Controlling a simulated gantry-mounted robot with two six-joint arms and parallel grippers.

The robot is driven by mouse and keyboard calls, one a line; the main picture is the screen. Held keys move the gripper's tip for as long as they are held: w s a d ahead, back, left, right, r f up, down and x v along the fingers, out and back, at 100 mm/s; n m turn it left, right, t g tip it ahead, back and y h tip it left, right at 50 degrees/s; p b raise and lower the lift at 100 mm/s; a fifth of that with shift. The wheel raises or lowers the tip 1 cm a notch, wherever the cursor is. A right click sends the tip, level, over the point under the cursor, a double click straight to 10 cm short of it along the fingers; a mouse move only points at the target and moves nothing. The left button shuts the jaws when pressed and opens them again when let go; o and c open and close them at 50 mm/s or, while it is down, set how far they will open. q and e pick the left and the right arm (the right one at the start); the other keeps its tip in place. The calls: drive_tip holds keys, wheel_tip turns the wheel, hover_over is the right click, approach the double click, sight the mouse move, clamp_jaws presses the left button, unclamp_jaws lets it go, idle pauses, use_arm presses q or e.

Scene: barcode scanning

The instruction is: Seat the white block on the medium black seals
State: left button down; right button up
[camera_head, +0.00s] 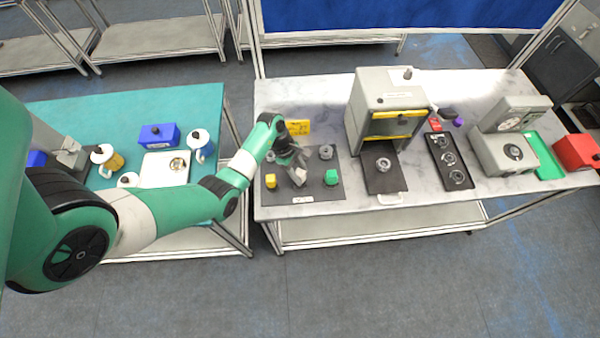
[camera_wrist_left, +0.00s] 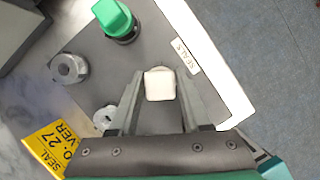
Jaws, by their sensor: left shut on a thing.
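My left gripper (camera_head: 299,177) is over the dark seals mat (camera_head: 316,192) on the marble table. In the left wrist view, my left gripper (camera_wrist_left: 156,100) is shut on the white block (camera_wrist_left: 160,82), which sits between the fingertips. The mat's "SEALS" label (camera_wrist_left: 187,57) is beside the block. A green block (camera_wrist_left: 112,15) stands on a black round base on the mat. It also shows in the head view (camera_head: 331,177), right of the gripper. The gripper and block hide whatever is under them, so I cannot tell whether black seals are there. My right gripper is not in view.
A yellow block (camera_head: 270,181) stands on the mat left of the gripper. A grey nut-shaped piece (camera_head: 326,152) and a yellow sign (camera_wrist_left: 48,143) are behind. A grey box-shaped machine (camera_head: 390,100) and a black tray (camera_head: 450,165) stand to the right.

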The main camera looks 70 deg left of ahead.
use_arm(q)
drive_tip(key=shift+f+b, duration=0.5)
drive_tip(key=shift+f, duration=0.6)
idle(0.8)
unclamp_jaws()
wheel_tip(320, 180, up, 8)
drive_tip(key=p, duration=0.8)
drive_tip(key=shift+f, duration=0.25)
